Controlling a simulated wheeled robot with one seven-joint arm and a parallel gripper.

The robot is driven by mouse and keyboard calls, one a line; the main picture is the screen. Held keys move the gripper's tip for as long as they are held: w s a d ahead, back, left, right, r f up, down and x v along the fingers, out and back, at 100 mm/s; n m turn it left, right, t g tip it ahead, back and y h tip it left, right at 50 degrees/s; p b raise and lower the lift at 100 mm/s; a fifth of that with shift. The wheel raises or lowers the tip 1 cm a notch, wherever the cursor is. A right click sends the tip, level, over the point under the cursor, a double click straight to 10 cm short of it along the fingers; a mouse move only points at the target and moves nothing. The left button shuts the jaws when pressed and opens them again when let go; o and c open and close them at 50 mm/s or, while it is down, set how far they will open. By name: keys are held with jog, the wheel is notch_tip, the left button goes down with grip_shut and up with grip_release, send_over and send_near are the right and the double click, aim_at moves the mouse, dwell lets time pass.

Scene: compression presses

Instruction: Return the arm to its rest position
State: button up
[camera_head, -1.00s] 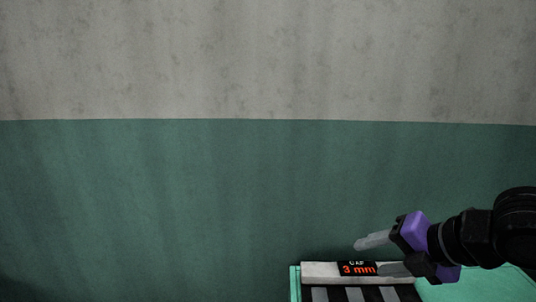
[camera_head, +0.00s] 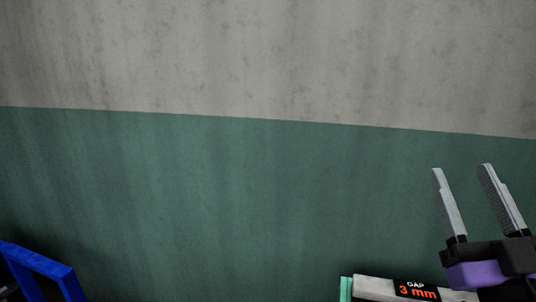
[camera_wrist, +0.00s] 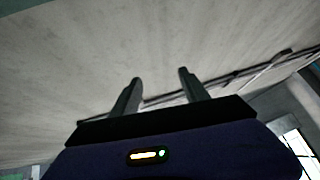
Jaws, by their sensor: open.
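My gripper (camera_head: 462,168) is at the right of the head view, with its two grey fingers pointing up, apart and empty. It is in front of the green lower part of the wall, above and to the right of the press's label. In the wrist view my gripper (camera_wrist: 160,76) shows both fingers spread with nothing between them. Most of my arm is outside the head view.
A press top with a "GAP 3 mm" display (camera_head: 416,291) shows at the bottom right, close below my gripper. A blue frame (camera_head: 42,268) stands at the lower left. The two-tone wall (camera_head: 230,200) fills the background. In the wrist view, pipes or cables (camera_wrist: 238,84) run along a grey surface.

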jog(key=s+f+m+g+h, duration=0.25)
jog(key=s+f+m, duration=0.3)
jog(key=f, duration=0.35)
jog(key=s+f+m+g+h, duration=0.2)
jog(key=s+f+m+h, duration=0.3)
jog(key=f, duration=0.4)
jog(key=s+a+f+n+g+y, duration=0.3)
jog(key=s+f, duration=0.5)
jog(key=s, duration=0.3)
jog(key=s+a+f+n+g+y, duration=0.3)
jog(key=s+a+f+n+y, duration=0.1)
jog(key=s+f, duration=0.5)
jog(key=s+n+y, duration=0.1)
jog(key=s, duration=0.1)
jog(key=shift+s+n, duration=0.3)
jog(key=shift+n, duration=0.05)
jog(key=shift+a, duration=0.1)
jog(key=shift+c, duration=0.4)
